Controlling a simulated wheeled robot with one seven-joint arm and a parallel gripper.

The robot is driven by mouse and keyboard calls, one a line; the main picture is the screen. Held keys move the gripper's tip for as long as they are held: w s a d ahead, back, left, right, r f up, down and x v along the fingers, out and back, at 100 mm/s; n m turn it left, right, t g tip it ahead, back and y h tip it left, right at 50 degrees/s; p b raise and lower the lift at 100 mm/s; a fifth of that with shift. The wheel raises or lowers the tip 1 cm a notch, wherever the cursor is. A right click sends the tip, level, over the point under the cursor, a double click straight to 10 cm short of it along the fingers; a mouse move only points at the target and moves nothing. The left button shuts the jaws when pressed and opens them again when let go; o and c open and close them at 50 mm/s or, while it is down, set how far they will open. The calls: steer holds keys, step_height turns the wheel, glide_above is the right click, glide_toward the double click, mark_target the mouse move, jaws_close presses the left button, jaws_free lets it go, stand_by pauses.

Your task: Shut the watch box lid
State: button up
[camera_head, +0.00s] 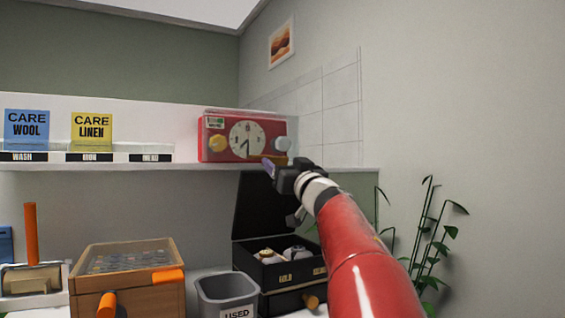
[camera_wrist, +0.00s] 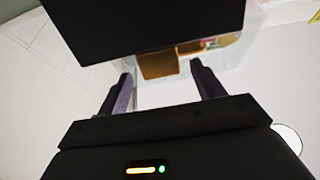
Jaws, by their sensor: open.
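The black watch box (camera_head: 282,272) stands on the surface below the shelf. Its lid (camera_head: 266,205) is raised, nearly upright at the back, and round watches show inside the box. My gripper (camera_head: 268,166) is above the lid's upper right side, in front of the red clock device. In the wrist view my gripper (camera_wrist: 160,85) has its two dark fingers apart with nothing held between them. A large dark panel (camera_wrist: 145,25), which looks like the lid, fills the top of that view beyond the fingertips. I cannot tell whether the gripper touches the lid.
A red device with a dial (camera_head: 218,148) sits on the white shelf (camera_head: 110,169) near my gripper. A grey bin (camera_head: 226,290) marked USED and a wooden box with a glass top (camera_head: 125,262) stand left of the watch box. A plant (camera_head: 432,235) is at right.

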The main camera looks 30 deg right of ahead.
steer(key=shift+w+r, duration=0.15)
steer(key=shift+w, duration=0.15)
